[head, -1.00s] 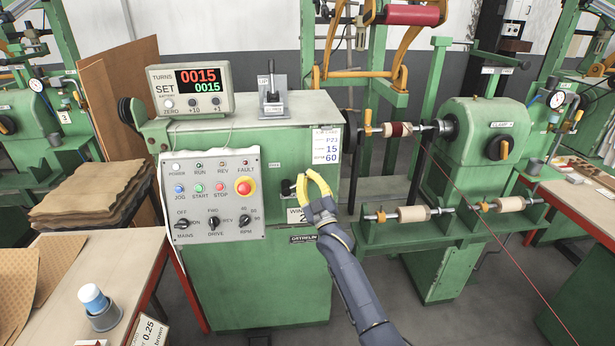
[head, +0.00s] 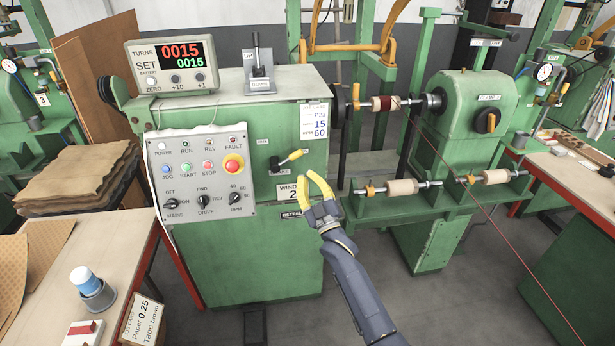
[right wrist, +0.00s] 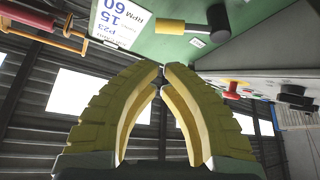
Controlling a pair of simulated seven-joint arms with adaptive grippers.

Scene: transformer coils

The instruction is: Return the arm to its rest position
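My right arm reaches in from the bottom of the head view. Its yellow-fingered gripper (head: 303,178) hangs in front of the green winding machine (head: 265,245). The fingertips meet or nearly meet, with nothing between them; the right wrist view (right wrist: 162,68) shows this too. The yellow-handled lever (head: 289,159) on the machine front is above and left of the gripper, apart from it. In the right wrist view the lever (right wrist: 184,27) is beyond the fingertips. My left arm and gripper are not in view.
The control panel (head: 202,178) is left of the gripper. The counter box (head: 171,67) reads 0015 twice. A spindle bobbin with dark red wire (head: 384,104) is at the right, above a rack with spare bobbins (head: 401,187). Worktables (head: 95,262) flank the machine. Open floor lies below.

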